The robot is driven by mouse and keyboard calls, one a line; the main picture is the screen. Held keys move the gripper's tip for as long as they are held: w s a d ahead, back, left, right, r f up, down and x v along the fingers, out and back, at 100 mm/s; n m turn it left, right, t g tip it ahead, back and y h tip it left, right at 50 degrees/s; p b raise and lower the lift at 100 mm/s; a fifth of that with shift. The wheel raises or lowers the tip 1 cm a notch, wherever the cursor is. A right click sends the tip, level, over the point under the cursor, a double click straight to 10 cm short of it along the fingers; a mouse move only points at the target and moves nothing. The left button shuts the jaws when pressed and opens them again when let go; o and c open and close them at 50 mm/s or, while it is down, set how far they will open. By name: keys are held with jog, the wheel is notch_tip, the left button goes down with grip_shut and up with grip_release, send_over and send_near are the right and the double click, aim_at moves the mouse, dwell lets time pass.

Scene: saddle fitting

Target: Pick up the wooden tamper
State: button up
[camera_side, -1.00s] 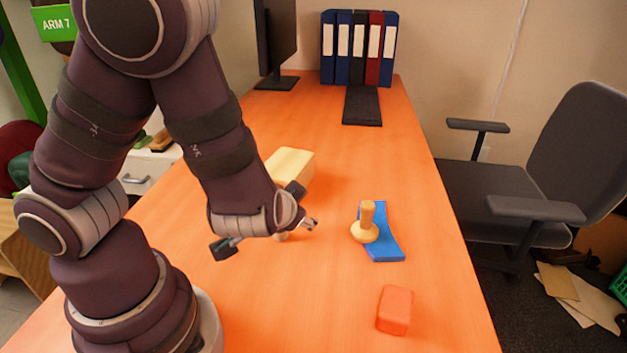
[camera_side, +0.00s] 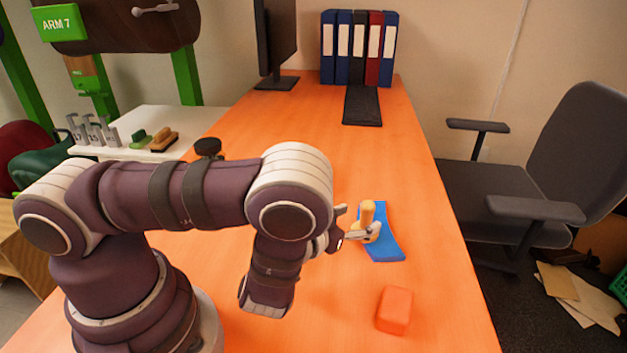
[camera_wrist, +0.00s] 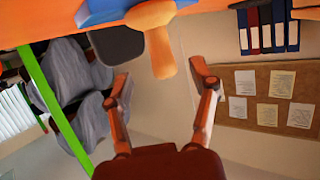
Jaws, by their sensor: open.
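The wooden tamper (camera_side: 367,213) stands upright on the curved blue saddle piece (camera_side: 388,246), its knob handle up and its wide base down. My gripper (camera_side: 358,223) is at the tamper's left side, with its fingers reaching to the handle. In the wrist view the tamper (camera_wrist: 160,50) hangs from the top of the picture, its handle end between the tips of my open gripper (camera_wrist: 163,80). A gap shows on both sides of the handle there. The blue piece (camera_wrist: 105,10) shows at the top edge. One finger hides part of the tamper's base in the side view.
An orange-red block (camera_side: 394,310) lies on the orange table (camera_side: 440,290) in front of the blue piece. A dark mat (camera_side: 362,105), a monitor (camera_side: 277,40) and binders (camera_side: 358,48) stand at the far end. A chair (camera_side: 540,170) stands right of the table. The table's middle is clear.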

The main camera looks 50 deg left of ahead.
aim_at(363, 213)
jog(key=x, duration=0.4)
jog(key=shift+w+a, duration=0.15)
grip_shut()
